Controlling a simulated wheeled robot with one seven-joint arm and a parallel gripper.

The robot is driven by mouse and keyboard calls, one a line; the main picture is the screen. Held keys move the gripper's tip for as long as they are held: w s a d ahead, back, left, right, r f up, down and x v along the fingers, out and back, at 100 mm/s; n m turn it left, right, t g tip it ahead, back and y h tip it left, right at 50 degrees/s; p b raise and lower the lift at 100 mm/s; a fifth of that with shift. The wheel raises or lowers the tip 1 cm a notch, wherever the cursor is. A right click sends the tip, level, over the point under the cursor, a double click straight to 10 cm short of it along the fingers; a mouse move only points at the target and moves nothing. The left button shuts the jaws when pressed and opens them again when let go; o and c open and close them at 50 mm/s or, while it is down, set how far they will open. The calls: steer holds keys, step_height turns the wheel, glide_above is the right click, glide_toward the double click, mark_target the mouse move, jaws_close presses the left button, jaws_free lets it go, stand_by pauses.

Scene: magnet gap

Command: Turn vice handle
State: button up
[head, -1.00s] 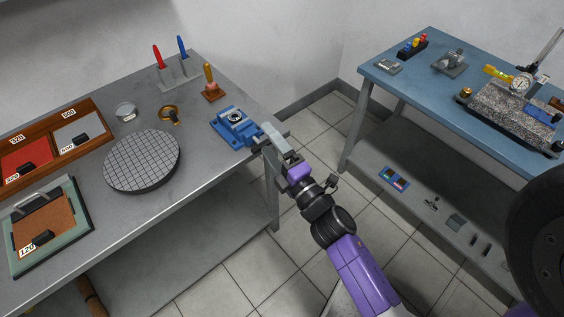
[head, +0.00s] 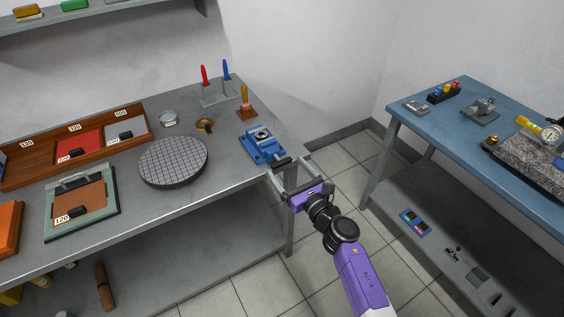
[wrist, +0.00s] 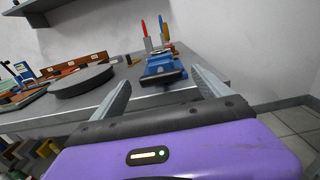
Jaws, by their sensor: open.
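The blue vice (head: 262,146) sits on the grey workbench near its right front corner. Its dark handle (head: 282,161) sticks out at the front edge, towards my gripper. In the wrist view the vice (wrist: 160,62) is straight ahead, with the dark handle bar (wrist: 164,77) lying crosswise between my fingers. My gripper (head: 289,170) is open and empty, its two fingers spread wide on either side of the handle. In the wrist view my gripper (wrist: 163,92) shows both fingers pointing at the vice, apparently without touching the handle.
A blue bench (head: 433,121) stands right.

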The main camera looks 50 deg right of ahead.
mark_target(284, 164)
steer(key=shift+x, duration=2.05)
steer(key=c, duration=1.4)
steer(key=shift+o, duration=0.2)
steer(key=shift+m, duration=0.3)
steer(key=m, duration=0.3)
steer(key=shift+p, duration=0.35)
steer(key=shift+d+m+p, duration=0.15)
steer(key=shift+m+p, duration=0.25)
steer(key=shift+m, duration=1.6)
steer(key=shift+f, duration=0.1)
